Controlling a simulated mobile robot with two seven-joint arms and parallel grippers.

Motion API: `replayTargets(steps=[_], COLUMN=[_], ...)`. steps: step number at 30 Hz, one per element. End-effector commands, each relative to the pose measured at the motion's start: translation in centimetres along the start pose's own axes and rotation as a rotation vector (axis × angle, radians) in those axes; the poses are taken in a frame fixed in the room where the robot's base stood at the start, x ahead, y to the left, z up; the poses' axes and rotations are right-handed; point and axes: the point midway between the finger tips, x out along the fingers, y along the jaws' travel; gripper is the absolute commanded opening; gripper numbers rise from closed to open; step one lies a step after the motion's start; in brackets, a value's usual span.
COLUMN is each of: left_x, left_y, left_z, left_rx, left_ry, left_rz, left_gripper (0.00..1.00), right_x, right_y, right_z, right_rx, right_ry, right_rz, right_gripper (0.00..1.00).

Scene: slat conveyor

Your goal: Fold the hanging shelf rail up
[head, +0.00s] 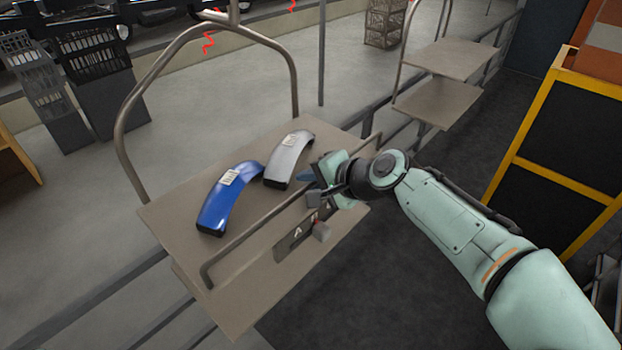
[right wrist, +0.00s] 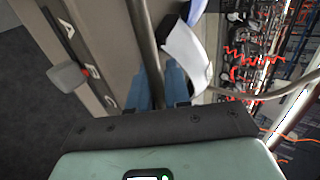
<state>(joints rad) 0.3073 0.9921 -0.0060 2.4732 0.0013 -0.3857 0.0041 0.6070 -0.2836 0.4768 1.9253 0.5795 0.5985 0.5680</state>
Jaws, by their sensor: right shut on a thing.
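The shelf rail (head: 250,232) is a thin grey-brown bar with bent ends along the near right edge of the shelf (head: 165,215). It stands slightly above that edge. My right gripper (head: 312,178) is at the rail's upper right half, shut on it. In the right wrist view the rail (right wrist: 143,35) runs down between the two blue fingertips (right wrist: 155,88). The part inside the grip is partly hidden. My left gripper is not in view.
A blue curved part (head: 228,203) and a silver curved part (head: 288,160) lie on the shelf near the rail. A tall tube hoop (head: 140,80) rises behind. Another hanging shelf (head: 438,102) is farther right. A yellow-framed rack (head: 555,180) stands right of my arm.

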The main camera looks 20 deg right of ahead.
Motion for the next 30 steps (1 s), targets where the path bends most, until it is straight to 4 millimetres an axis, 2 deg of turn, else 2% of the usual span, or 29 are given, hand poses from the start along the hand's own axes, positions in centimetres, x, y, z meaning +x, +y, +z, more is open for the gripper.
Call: replayTargets(steps=[10,11,12,23,26,30], left_x=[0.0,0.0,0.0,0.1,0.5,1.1], left_y=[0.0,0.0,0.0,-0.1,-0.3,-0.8], left_z=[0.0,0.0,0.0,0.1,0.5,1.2], left_rx=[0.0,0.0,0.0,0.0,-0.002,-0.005], left_ry=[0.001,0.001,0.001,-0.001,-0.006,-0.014], left_rz=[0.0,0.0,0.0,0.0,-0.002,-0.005], left_gripper=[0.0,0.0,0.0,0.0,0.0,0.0], right_x=[-0.1,-0.1,-0.1,-0.4,-1.6,-4.4], right_y=[-0.3,-0.3,-0.3,-0.1,0.0,0.0], right_z=[0.0,0.0,0.0,0.1,0.0,0.1], right_rx=[-0.001,-0.001,-0.001,-0.001,-0.002,-0.004], right_ry=[0.002,0.002,0.002,0.0,0.002,0.004], right_rz=[-0.005,-0.005,-0.005,-0.001,-0.001,-0.003], right_gripper=[0.0,0.27,0.38,0.38,0.38,0.38])
